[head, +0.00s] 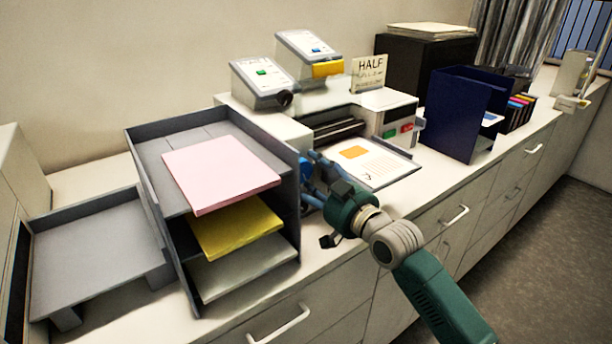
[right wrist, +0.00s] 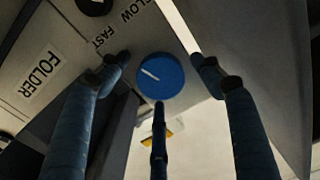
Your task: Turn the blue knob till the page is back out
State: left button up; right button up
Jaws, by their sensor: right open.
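The blue knob (right wrist: 161,77) is round with a white pointer line, on the side of the folding machine (head: 397,105). In the right wrist view, the fingers of my right gripper (head: 318,176) are spread around the knob, open, with gaps between the side fingertips and it. In the head view the gripper is at the machine's left side, next to the paper trays. A printed page (head: 380,167) with an orange block lies on the machine's front tray; whether its far edge is inside the machine I cannot tell. My left gripper is out of view.
A grey tiered tray (head: 166,232) with pink, yellow and white paper stands close to the left of my right gripper. A low grey tray (head: 95,245) is further left. A navy file holder (head: 455,112) stands right. A FOLDER label (right wrist: 38,75) shows near the knob.

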jog(key=v, duration=1.2)
dwell(0.4)
